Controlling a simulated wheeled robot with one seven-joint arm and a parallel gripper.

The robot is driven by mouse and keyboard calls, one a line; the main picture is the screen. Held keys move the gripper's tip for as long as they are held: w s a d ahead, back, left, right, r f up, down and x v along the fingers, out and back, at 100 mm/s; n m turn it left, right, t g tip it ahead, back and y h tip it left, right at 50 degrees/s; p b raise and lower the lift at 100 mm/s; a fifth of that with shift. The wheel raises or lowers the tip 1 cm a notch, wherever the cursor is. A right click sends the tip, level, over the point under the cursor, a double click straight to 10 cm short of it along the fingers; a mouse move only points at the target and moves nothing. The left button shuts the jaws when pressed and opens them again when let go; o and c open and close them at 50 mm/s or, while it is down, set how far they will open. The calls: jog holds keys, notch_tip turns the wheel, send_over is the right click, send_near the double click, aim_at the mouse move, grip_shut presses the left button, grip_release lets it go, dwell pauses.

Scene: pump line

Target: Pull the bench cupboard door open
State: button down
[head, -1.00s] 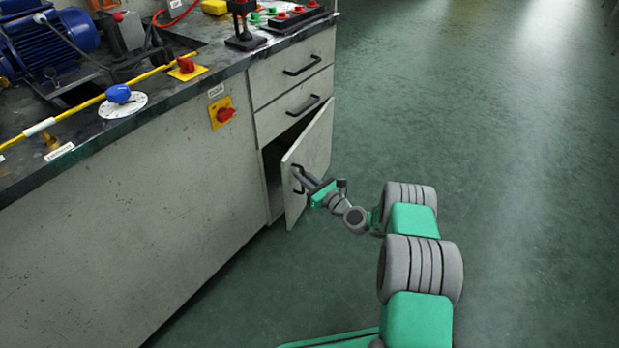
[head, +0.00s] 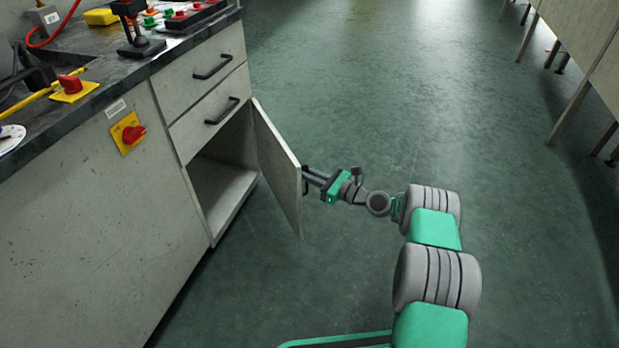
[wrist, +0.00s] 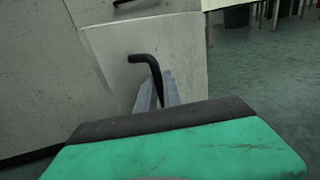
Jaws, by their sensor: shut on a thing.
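The bench cupboard door (head: 277,168) is a pale grey panel, swung well open on its far-side hinge in the head view. The cupboard interior (head: 222,190) shows as an empty-looking space with a pale floor. My gripper (head: 308,178) is at the outer face of the door, shut on the dark door handle (head: 305,181). In the wrist view the black bent handle (wrist: 147,62) stands out from the door face (wrist: 150,50), with my grey gripper fingers (wrist: 158,92) around it. The handle's lower part is hidden by the fingers and the green gripper body.
Two drawers with black handles (head: 212,67) sit above the cupboard, shut. The bench top (head: 130,68) carries a joystick box (head: 138,46) and a red knob (head: 71,84). Green floor (head: 370,110) is clear right of the door. Another bench with legs (head: 568,112) stands at far right.

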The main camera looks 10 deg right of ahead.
jog(key=shift+w+d, duration=0.1)
jog(key=c, duration=1.5)
grip_release()
jog(key=shift+d, duration=0.1)
